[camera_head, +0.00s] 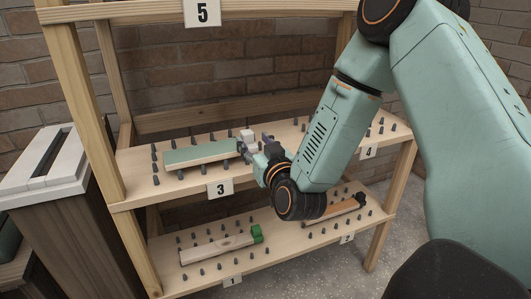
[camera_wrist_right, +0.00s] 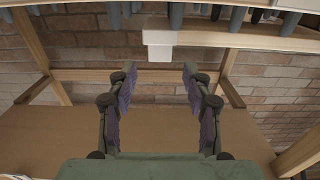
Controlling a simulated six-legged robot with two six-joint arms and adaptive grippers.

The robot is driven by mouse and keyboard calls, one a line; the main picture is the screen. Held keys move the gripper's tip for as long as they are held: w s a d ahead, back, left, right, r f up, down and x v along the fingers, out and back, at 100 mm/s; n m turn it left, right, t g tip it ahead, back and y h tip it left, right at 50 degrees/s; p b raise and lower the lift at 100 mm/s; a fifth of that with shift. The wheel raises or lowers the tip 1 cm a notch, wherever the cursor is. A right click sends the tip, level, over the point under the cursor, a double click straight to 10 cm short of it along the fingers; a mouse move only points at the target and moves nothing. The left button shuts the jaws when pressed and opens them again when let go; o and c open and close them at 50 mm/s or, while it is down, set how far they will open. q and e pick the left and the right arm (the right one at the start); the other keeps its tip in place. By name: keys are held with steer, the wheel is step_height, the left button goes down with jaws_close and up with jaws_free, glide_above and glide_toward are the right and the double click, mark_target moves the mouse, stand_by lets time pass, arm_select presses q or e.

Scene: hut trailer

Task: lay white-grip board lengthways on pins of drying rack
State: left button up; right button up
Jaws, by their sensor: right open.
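The board with the white grip (camera_head: 247,135) lies on the drying rack's middle shelf, by the label 3. Its green-topped body (camera_head: 200,153) runs left to right along the shelf and appears to rest on the pins. The white grip is at its right end. The wrist view looks inverted; there the white grip (camera_wrist_right: 160,45) and the board's pale edge (camera_wrist_right: 250,40) show against the pins. My right gripper (camera_head: 258,146) is by the grip end. In the wrist view its fingers (camera_wrist_right: 160,75) are apart and empty, with the grip just past the fingertips. My left gripper is out of view.
The lower shelf holds a green-grip board (camera_head: 220,247) by label 1 and an orange-brown board (camera_head: 332,213) by label 2. Rows of pins surround them. The wooden post (camera_head: 82,100) stands at left, beside a white-topped bin (camera_head: 40,165). The top shelf (camera_head: 120,11) overhangs.

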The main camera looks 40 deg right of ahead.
steer(key=p+v, duration=0.2)
steer(key=v, duration=0.7)
steer(key=s+a+f+n+g+y, duration=0.15)
steer(key=s+a+f+g, duration=0.3)
steer(key=f, duration=0.65)
steer(key=s+a+f+n+g+y, duration=0.1)
steer(key=s+a+f+g+y, duration=0.35)
steer(key=f, duration=0.65)
steer(key=s+f+g, duration=0.4)
steer(key=s, duration=0.5)
steer(key=s+a+f+g+h, duration=0.1)
steer(key=s+f+g, duration=0.3)
steer(key=s, duration=0.6)
steer(key=shift+s+a+f+h, duration=0.2)
steer(key=shift+f+h, duration=0.1)
steer(key=shift+r, duration=0.1)
step_height(320, 180, up, 3)
steer(key=p, duration=0.2)
steer(key=shift+p, duration=0.35)
